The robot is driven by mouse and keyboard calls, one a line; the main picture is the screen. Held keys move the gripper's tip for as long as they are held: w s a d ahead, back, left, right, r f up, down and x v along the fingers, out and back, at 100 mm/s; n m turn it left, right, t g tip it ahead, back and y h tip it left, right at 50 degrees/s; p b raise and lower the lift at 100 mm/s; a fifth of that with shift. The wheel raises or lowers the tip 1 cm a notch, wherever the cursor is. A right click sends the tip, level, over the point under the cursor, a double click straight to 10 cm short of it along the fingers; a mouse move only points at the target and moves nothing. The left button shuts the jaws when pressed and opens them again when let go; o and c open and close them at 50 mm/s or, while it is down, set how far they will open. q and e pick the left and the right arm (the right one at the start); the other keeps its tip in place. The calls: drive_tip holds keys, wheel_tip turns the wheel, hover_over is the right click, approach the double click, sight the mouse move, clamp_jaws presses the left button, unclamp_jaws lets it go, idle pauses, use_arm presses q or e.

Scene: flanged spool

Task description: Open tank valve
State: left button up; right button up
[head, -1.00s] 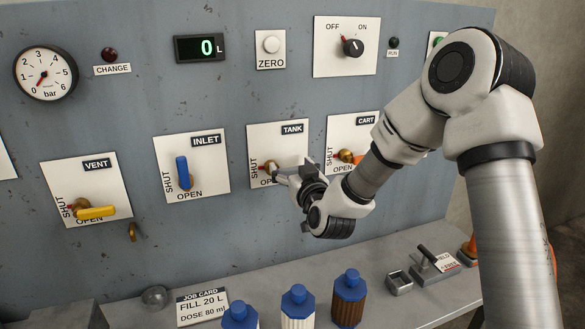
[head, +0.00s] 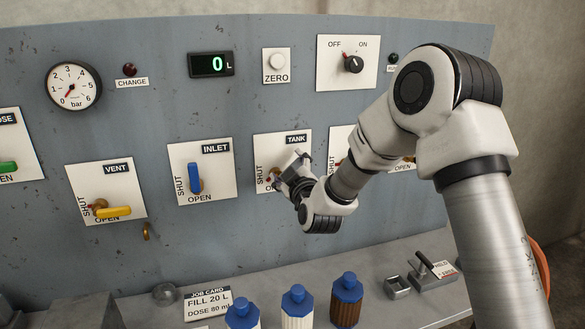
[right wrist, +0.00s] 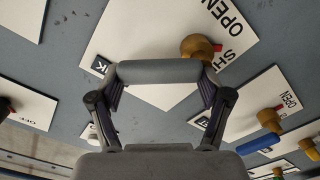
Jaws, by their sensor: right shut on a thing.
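The tank valve's white plate (head: 262,150) is on the panel, right of the inlet valve. My right gripper (head: 297,170) is in front of this plate and hides much of the valve. In the right wrist view my right gripper (right wrist: 160,84) is shut on the grey tank valve lever (right wrist: 160,71), which lies crosswise between the fingers. The brass valve hub (right wrist: 198,46) shows at the lever's right end, near the SHUT and OPEN lettering. How far the lever is turned is hard to tell. My left gripper is not in view.
The inlet valve's blue lever (head: 195,178) stands upright to the left. The vent valve's yellow lever (head: 112,212) lies level. The cart valve plate (head: 342,140) is partly behind my right arm. Blue-capped bottles (head: 297,300) stand on the ledge below. The display (head: 211,64) reads 0.

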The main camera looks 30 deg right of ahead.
drive_tip(key=n, duration=0.1)
drive_tip(key=a+n, duration=0.1)
drive_tip(key=n, duration=0.1)
drive_tip(key=r+n+p, duration=0.1)
drive_tip(key=shift+w+a+n, duration=0.2)
drive_tip(key=shift+a+n, duration=0.05)
drive_tip(key=shift+n, duration=0.15)
drive_tip(key=n, duration=0.1)
drive_tip(key=a+n, duration=0.1)
drive_tip(key=n, duration=0.1)
drive_tip(key=n+p, duration=0.1)
drive_tip(key=n, duration=0.1)
drive_tip(key=shift+w+a, duration=0.25)
drive_tip(key=shift+a, duration=0.15)
drive_tip(key=o, duration=1.6)
drive_tip(key=shift+w+f, duration=0.1)
drive_tip(key=shift+f, duration=0.05)
drive_tip(key=shift+o, duration=0.2)
drive_tip(key=v, duration=1.2)
